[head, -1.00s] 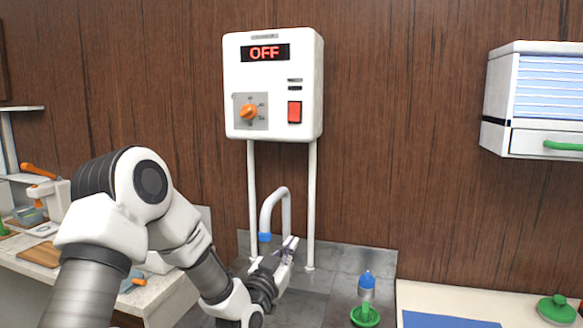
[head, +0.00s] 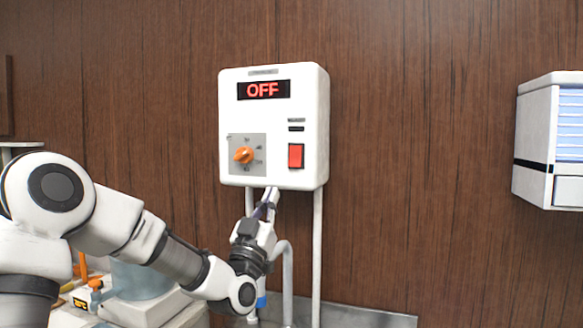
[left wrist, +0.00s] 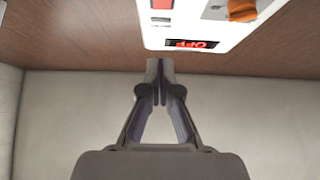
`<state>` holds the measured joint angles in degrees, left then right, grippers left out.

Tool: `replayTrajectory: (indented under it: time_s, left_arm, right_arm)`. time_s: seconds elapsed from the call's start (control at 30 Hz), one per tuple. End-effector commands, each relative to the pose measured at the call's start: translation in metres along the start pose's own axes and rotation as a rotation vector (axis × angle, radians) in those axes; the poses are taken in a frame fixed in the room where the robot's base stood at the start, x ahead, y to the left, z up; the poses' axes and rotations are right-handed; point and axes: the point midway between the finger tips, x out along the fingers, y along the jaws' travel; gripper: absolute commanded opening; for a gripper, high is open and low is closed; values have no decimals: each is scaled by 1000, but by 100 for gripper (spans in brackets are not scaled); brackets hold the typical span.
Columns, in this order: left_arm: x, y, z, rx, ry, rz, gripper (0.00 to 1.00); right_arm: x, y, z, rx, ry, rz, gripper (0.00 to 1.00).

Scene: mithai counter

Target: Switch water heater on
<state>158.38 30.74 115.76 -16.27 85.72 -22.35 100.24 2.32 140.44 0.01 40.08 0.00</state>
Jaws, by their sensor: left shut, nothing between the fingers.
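The water heater (head: 273,115) is a white box on the wood-panelled wall. Its display (head: 264,90) reads OFF in red. An orange knob (head: 244,155) sits on a grey dial plate at its lower left, and a red rocker switch (head: 296,155) at its lower right. My left gripper (head: 270,196) is shut and empty, just below the heater's bottom edge, pointing up. In the left wrist view the closed fingers (left wrist: 159,68) are below the upside-down heater (left wrist: 200,28), with the knob (left wrist: 242,10) at the top edge. My right gripper is not in view.
White pipes (head: 317,255) run down from the heater, and a curved tap (head: 283,262) stands below it. A white cabinet (head: 536,140) hangs at the right. A cluttered counter is at the lower left. The wall between heater and cabinet is clear.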

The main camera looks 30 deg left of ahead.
Motion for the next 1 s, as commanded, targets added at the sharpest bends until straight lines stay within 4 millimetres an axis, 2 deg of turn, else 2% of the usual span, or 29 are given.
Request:
replayTrajectory:
  time_s: [0.17,0.6,0.8,1.0]
  left_arm:
    - [13,0,-1,2,-2,1,0]
    - [106,0,-3,3,-2,1,0]
    - [125,0,22,2,-4,0,0]
    - [128,0,30,0,-3,0,0]
  right_arm:
    - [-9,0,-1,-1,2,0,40]
    - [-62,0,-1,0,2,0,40]
    - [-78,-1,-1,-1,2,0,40]
    - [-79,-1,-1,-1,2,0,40]
